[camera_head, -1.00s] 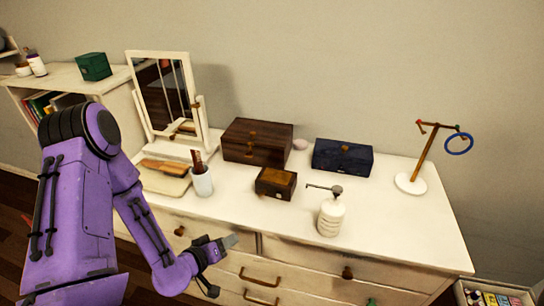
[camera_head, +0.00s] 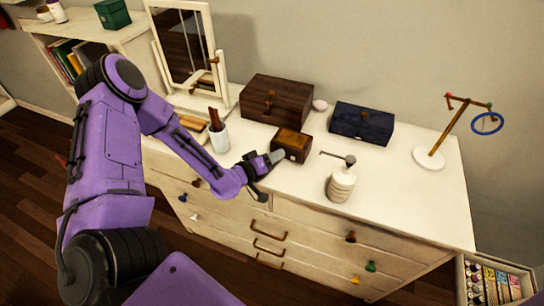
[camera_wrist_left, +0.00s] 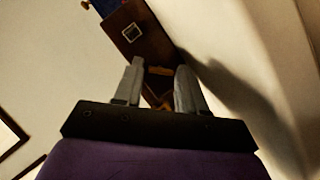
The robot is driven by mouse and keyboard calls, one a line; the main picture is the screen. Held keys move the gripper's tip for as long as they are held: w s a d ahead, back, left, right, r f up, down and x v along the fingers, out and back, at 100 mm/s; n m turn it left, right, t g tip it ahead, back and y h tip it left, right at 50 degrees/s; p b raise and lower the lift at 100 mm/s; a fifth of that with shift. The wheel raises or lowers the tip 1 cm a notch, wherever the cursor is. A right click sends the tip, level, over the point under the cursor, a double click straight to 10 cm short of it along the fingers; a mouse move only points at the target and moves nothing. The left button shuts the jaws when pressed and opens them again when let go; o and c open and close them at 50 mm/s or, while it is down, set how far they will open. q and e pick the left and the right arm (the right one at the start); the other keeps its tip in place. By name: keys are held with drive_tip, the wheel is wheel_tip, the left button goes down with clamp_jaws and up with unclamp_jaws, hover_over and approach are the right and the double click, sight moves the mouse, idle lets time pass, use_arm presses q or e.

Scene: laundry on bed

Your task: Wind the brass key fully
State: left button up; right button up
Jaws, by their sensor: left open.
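The small brown wooden box (camera_head: 291,144) sits on the white dresser, in front of the larger dark wooden box. In the left wrist view the small box (camera_wrist_left: 139,32) shows a pale square inlay, and the brass key (camera_wrist_left: 159,71) shows between my fingers, close to the box's side. My left gripper (camera_head: 277,156) is at the front left of the small box in the head view. In the left wrist view its two grey fingers (camera_wrist_left: 158,75) are apart on either side of the key, not closed on it. The key is not clear in the head view. My right gripper is not in view.
The larger dark box (camera_head: 277,98) and a navy box (camera_head: 362,123) stand behind. The dresser's right front top is clear.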

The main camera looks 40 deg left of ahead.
use_arm(q)
drive_tip(key=shift+s, duration=0.1)
clamp_jaws()
drive_tip(key=shift+r, duration=0.1)
drive_tip(key=m, duration=0.1)
drive_tip(key=m+y, duration=0.1)
drive_tip(key=shift+d+m+g+y+p, duration=0.2)
drive_tip(key=shift+m+g+y+p, duration=0.1)
drive_tip(key=shift+m+p, duration=0.1)
drive_tip(key=m+y, duration=0.2)
drive_tip(key=m, duration=0.1)
drive_tip(key=shift+d+r+g, duration=0.1)
drive_tip(key=shift+d+g, duration=0.05)
drive_tip(key=shift+g, duration=0.25)
drive_tip(key=shift+m+y, duration=0.3)
unclamp_jaws()
